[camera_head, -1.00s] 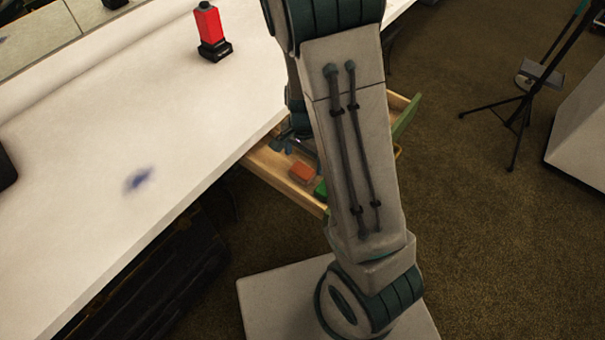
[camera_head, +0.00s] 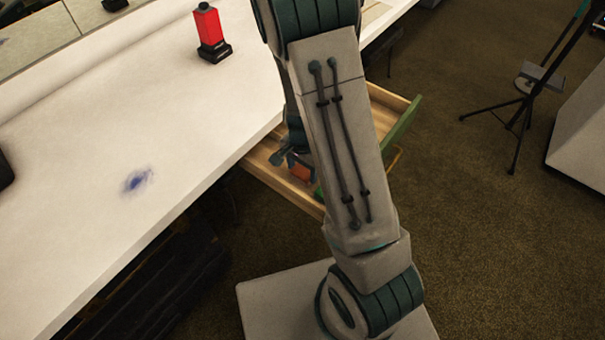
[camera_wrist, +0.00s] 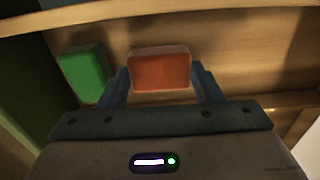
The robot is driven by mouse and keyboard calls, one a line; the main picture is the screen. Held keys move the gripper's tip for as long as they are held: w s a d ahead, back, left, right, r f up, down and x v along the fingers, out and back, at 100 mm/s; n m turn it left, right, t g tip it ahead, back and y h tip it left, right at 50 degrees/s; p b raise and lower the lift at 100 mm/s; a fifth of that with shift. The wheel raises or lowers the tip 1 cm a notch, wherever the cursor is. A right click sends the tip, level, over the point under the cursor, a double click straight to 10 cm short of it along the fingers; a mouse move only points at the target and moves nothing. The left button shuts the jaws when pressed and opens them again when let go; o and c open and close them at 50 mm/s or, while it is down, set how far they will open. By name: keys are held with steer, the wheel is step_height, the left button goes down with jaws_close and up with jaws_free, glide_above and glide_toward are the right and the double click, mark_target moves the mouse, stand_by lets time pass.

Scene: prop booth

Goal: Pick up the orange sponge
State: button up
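The orange sponge (camera_wrist: 160,70) lies in an open wooden drawer (camera_head: 272,180).
A green block (camera_wrist: 84,74) lies left of the sponge in the drawer. The drawer has a green front panel (camera_head: 402,124). The white table (camera_head: 190,120) overhangs the drawer and bears a red bottle-like object (camera_head: 209,28). A tripod (camera_head: 520,105) stands at right.

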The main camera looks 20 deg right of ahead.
mark_target(304, 172)
steer(key=shift+c, duration=0.5)
steer(key=shift+r, duration=0.45)
steer(key=r, duration=0.2)
steer(key=r+p, duration=0.1)
steer(key=r, duration=0.1)
steer(key=shift+d, duration=0.2)
steer(key=s+d+r, duration=0.6)
steer(key=d, duration=0.3)
steer(key=shift+d, duration=0.3)
steer(key=o, duration=0.4)
steer(key=shift+c, duration=1.2)
steer(key=shift+s, duration=0.1)
